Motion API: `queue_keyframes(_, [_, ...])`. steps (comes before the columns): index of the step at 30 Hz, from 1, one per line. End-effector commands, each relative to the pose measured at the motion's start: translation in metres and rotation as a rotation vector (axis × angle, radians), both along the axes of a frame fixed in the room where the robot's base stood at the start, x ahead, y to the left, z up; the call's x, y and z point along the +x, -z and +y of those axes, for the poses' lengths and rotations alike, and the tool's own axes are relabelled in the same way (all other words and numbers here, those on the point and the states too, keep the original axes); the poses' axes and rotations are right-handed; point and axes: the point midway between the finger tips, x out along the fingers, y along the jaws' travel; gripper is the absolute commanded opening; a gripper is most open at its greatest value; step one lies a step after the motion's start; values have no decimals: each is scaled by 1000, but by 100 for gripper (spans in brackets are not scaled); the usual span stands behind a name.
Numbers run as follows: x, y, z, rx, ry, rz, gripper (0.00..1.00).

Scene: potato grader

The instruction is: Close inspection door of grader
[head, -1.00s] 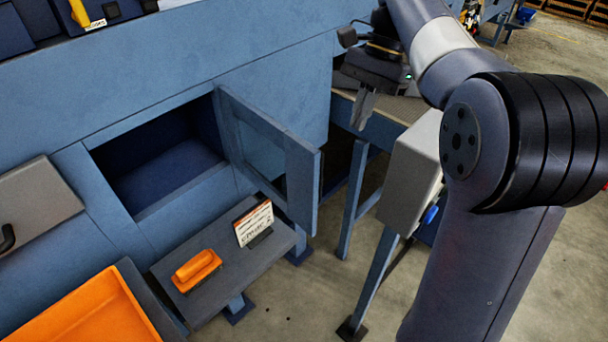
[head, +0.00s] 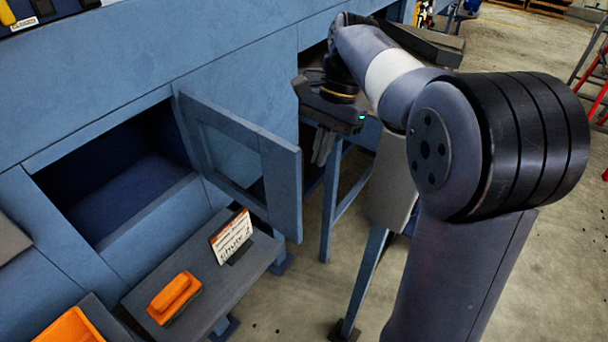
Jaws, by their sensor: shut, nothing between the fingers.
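The inspection door (head: 279,190) of the blue grader (head: 130,72) stands open in the head view. It is a blue framed panel with a window, hinged at the right side of a dark square opening (head: 120,180), and it swings out toward the right. My gripper (head: 321,162) points down just right of the door's free edge, on the outer side of the door. Its fingers are together with nothing in them. I see a small gap between the fingers and the door in the picture, but depth is hard to judge.
A grey shelf (head: 215,290) below the opening bears an orange block-like object (head: 174,296) and a small sign card (head: 231,238). An orange tray (head: 70,328) is at the lower left. A grey box (head: 391,185) on a blue leg stands right of the door, partly behind my arm.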

Motion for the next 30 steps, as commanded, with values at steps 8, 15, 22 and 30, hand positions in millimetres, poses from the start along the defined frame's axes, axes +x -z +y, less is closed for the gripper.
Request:
queue_keyframes(8, [-24, 25, 21, 1, -5, -2, 0])
queue_keyframes(15, [-37, 26, 33, 1, -1, -2, 0])
queue_keyframes(22, [-38, 27, 34, 1, -1, -1, 0])
queue_keyframes(30, [-42, 27, 36, 0, 11, 0, 0])
